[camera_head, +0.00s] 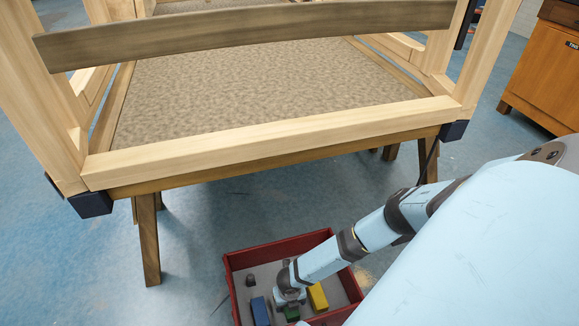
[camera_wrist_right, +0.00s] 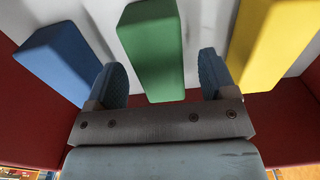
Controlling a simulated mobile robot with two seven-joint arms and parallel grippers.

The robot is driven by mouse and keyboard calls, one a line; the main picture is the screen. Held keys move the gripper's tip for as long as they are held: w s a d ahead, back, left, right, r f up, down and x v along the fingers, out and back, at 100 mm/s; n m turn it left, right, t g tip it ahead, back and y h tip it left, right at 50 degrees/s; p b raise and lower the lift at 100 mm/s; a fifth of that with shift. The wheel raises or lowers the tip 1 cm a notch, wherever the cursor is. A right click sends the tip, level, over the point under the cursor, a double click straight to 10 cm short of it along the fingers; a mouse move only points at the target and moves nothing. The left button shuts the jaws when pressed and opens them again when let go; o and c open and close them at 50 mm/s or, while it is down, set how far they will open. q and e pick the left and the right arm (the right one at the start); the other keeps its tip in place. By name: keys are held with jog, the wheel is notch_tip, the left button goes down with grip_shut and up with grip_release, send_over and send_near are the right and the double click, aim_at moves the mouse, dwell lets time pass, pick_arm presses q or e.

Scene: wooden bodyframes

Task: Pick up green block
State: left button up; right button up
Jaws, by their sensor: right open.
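The green block (camera_head: 291,314) is in the red bin, between the blue and yellow blocks and partly hidden by my right gripper (camera_head: 289,298). In the right wrist view the green block (camera_wrist_right: 152,50) shows between the two fingers of my open right gripper (camera_wrist_right: 163,72). There are gaps between the block and both fingers, and neither appears to touch it. The fingers are at or just above the block; the exact depth is hard to tell. My left gripper is not in view.
A blue block (camera_wrist_right: 62,62) lies left of the fingers and a yellow block (camera_wrist_right: 275,42) lies right, both close. The red bin's walls (camera_head: 281,247) surround them. A small dark object (camera_head: 250,281) is in the bin. A wooden frame on trestles (camera_head: 270,138) stands beyond.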

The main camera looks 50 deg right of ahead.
jog(key=shift+r, duration=0.1)
jog(key=c, duration=1.1)
jog(key=shift+o, duration=0.2)
